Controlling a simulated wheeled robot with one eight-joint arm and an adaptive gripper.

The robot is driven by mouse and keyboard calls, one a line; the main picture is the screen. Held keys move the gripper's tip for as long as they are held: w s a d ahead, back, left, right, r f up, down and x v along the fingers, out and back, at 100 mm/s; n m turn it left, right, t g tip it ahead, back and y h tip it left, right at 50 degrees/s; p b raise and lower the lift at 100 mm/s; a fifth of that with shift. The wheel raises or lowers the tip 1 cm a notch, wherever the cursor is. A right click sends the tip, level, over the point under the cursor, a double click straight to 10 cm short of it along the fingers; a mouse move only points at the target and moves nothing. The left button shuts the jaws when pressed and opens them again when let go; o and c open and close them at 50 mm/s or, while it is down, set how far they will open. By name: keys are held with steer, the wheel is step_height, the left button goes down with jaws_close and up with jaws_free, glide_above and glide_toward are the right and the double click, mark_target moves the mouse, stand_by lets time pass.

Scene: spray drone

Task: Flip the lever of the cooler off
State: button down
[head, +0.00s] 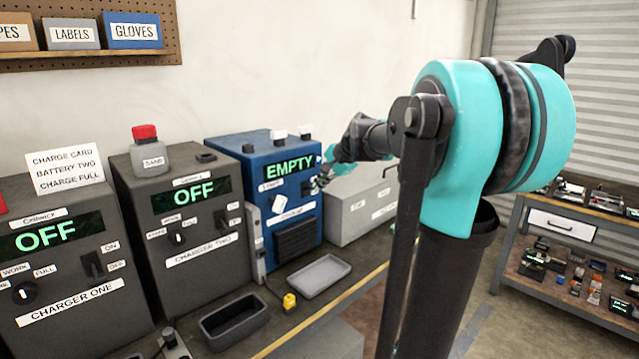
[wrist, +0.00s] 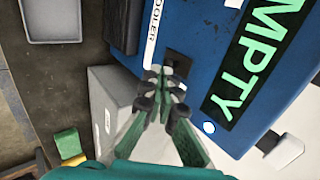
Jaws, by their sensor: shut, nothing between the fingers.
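The cooler is the blue box (head: 228,160) with a green EMPTY display (head: 289,168), and it fills the upper right of the wrist view (wrist: 210,40). Its lever sits on a small dark plate (wrist: 177,64) on the front face; the lever itself is mostly hidden behind my fingers. My gripper (head: 319,184) is at the right part of the cooler's front, beside the display. In the wrist view my gripper (wrist: 166,84) is shut and empty, with its fingertips at the lever plate. I cannot tell whether they touch the lever, nor which way it points.
Charger two (head: 185,245) and charger one (head: 65,290) stand left of the cooler, both reading OFF. A grey box (head: 358,208) stands close on its right. A grey tray (head: 319,276) and a dark tray (head: 234,321) lie on the bench in front.

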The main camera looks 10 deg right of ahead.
steer(key=shift+s+d+f, duration=0.1)
steer(key=shift+f, duration=0.05)
steer(key=shift+s+d+f+t+y, duration=0.1)
steer(key=shift+s+f+t+y, duration=0.05)
steer(key=shift+f+t+y, duration=0.5)
steer(key=shift+s+d+f+t+y, duration=0.15)
steer(key=shift+f+t+y, duration=0.25)
steer(key=shift+t, duration=0.45)
steer(key=shift+f, duration=1.25)
steer(key=shift+f, duration=0.1)
steer(key=shift+r, duration=0.25)
stand_by(1.1)
steer(key=shift+r, duration=0.6)
